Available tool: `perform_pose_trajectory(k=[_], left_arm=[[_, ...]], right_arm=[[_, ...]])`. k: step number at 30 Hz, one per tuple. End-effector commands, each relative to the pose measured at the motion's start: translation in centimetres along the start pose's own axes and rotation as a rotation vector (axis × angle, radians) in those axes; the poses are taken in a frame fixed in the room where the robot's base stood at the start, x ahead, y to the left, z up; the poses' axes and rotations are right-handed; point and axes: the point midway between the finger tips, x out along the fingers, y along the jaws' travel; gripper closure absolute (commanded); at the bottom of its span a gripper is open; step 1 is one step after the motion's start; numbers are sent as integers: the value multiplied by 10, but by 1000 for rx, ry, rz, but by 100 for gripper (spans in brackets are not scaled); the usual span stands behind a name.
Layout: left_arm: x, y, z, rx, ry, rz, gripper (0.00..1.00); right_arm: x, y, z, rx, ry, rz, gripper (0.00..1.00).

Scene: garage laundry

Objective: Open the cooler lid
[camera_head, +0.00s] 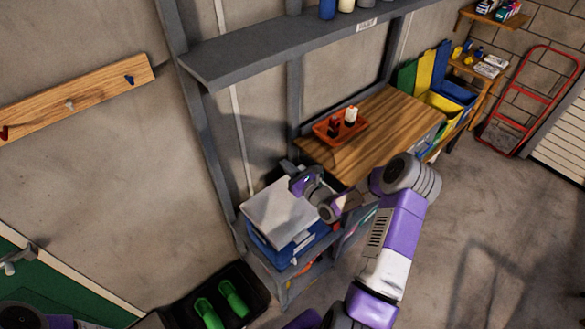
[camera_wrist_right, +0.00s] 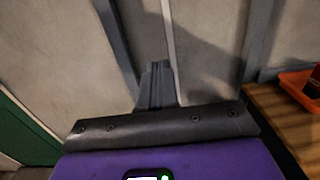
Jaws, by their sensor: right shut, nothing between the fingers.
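The cooler has a blue body (camera_head: 278,250) and a pale grey lid (camera_head: 277,212). It stands on a low shelf left of the wooden bench in the head view. The lid lies over the body; I cannot tell whether a gap is open beneath it. My right gripper (camera_head: 288,167) is above the lid's far right part, near the wall, and is shut and empty. In the right wrist view its dark closed fingers (camera_wrist_right: 157,80) point at the wall, with no cooler visible there. My right wrist hides the lid's right edge. My left gripper does not show.
A grey shelf (camera_head: 290,48) runs above the cooler, with metal posts beside it. A wooden bench (camera_head: 375,130) with an orange tray (camera_head: 325,136) stands to the right. A black bin (camera_head: 250,285) with green items is in front. Open floor lies at right.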

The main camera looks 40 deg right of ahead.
Motion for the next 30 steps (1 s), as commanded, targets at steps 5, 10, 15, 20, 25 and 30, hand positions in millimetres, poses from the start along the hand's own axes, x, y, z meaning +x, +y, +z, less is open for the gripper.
perform_pose_trajectory(k=[5, 10, 15, 20, 25, 30], left_arm=[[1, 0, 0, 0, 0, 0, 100], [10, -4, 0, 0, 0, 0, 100], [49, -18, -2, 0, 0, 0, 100], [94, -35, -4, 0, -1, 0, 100], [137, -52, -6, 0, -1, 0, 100], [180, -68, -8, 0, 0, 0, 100]], right_arm=[[-17, -1, 12, -1, 2, -1, 100], [-21, 10, -1, -1, 8, 39, 100], [-26, 65, -80, -11, 36, 255, 100], [-49, 139, -176, -44, 58, 550, 100], [-91, 209, -269, -90, 50, 842, 100], [-133, 251, -352, -112, -19, 1035, 100]])
